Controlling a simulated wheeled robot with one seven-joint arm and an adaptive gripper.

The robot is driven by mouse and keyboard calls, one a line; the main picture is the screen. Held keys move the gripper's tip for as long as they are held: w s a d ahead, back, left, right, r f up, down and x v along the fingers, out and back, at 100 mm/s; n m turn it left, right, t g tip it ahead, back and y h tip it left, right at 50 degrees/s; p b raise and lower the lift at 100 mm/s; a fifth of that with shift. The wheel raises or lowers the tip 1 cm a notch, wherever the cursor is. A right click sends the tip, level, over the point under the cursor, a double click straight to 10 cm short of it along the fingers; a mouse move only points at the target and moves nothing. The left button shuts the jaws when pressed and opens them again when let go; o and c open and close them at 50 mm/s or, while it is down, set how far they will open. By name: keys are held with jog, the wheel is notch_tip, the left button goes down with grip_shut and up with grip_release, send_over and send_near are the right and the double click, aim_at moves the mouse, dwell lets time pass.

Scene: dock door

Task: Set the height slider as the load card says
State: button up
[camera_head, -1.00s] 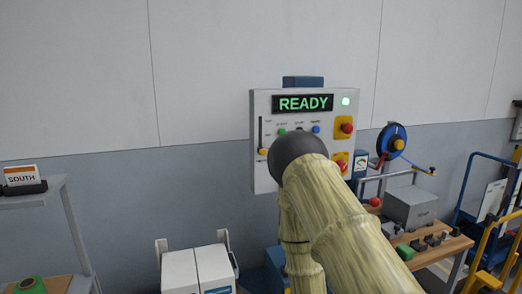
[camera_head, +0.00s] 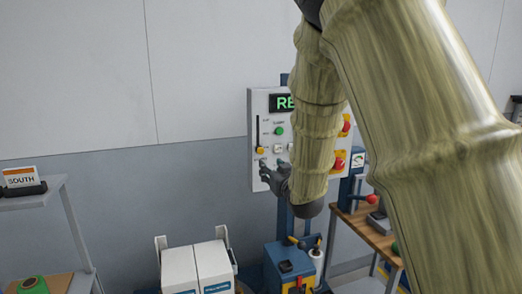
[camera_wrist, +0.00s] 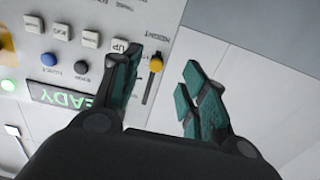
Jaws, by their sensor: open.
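The height slider is a dark upright slot on the left side of the grey control panel (camera_head: 251,104). Its yellow knob (camera_head: 260,150) sits at the low end of the slot; it also shows in the wrist view (camera_wrist: 156,65), where the panel appears upside down. My gripper (camera_head: 268,172) is open in front of the panel's lower left, just below the knob. In the wrist view my gripper (camera_wrist: 162,62) has the knob between its two teal-padded fingers, with space on both sides. Contact cannot be told.
A white UP button (camera_wrist: 120,46) and other buttons lie beside the slider. Red knobs (camera_head: 340,160) are at the panel's right. White boxes (camera_head: 197,268) and a blue unit (camera_head: 290,265) stand below. A wooden bench (camera_head: 368,232) is at right.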

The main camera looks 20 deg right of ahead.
aim_at(261, 150)
jog(key=w+r+p, duration=0.1)
jog(key=w, duration=0.2)
jog(key=w+p, duration=0.1)
jog(key=w, duration=0.3)
jog(key=w+r+p, duration=0.1)
jog(key=w+p, duration=0.1)
jog(key=w, duration=0.2)
jog(key=shift+w+a+r, duration=0.1)
jog(key=shift+a+r, duration=0.1)
jog(key=shift+r, duration=0.1)
grip_shut()
